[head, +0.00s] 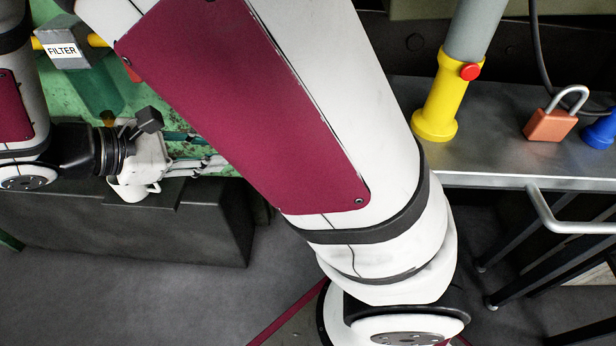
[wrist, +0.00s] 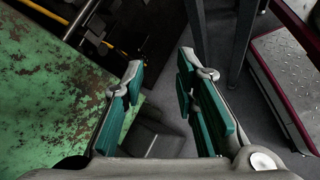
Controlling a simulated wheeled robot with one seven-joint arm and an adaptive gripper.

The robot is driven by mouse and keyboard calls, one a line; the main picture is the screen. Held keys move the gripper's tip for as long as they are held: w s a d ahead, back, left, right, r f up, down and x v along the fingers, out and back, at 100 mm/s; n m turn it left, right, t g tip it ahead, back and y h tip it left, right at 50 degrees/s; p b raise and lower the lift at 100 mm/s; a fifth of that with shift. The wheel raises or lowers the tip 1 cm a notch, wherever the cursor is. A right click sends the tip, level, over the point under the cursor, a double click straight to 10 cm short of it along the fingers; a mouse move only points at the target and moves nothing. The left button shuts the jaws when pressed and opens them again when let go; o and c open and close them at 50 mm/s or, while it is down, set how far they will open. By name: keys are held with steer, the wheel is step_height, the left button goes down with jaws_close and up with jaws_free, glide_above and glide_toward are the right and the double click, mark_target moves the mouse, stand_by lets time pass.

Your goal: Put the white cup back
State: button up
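My gripper (head: 212,149) is at the left of the head view, its fingers pointing right in front of a green, rust-spotted surface. In the wrist view its teal-padded fingers (wrist: 161,64) are spread apart, with nothing between them. A white rounded shape with a small loop, seemingly the white cup (head: 130,187), shows just below the gripper's body, above a dark slab. The gripper hides part of it, and I cannot tell whether they touch. No cup shows in the wrist view.
The green surface (wrist: 45,85) lies left of the fingers. A dark block (head: 120,235) stands below the gripper. A metal bench (head: 490,150) at the right bears a yellow post base (head: 437,110) and an orange padlock (head: 550,125). A FILTER box (head: 68,45) is upper left.

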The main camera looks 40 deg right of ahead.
steer(key=s+d+r+m+g+y, duration=0.2)
steer(key=s+d+r+m+y, duration=0.4)
steer(key=s, duration=0.5)
steer(key=s+a+r+m+t+y, duration=0.1)
steer(key=s+m+y, duration=0.4)
steer(key=s, duration=0.8)
steer(key=shift+a+r+m+t, duration=0.3)
steer(key=shift+m+t, duration=0.4)
steer(key=shift+m, duration=0.4)
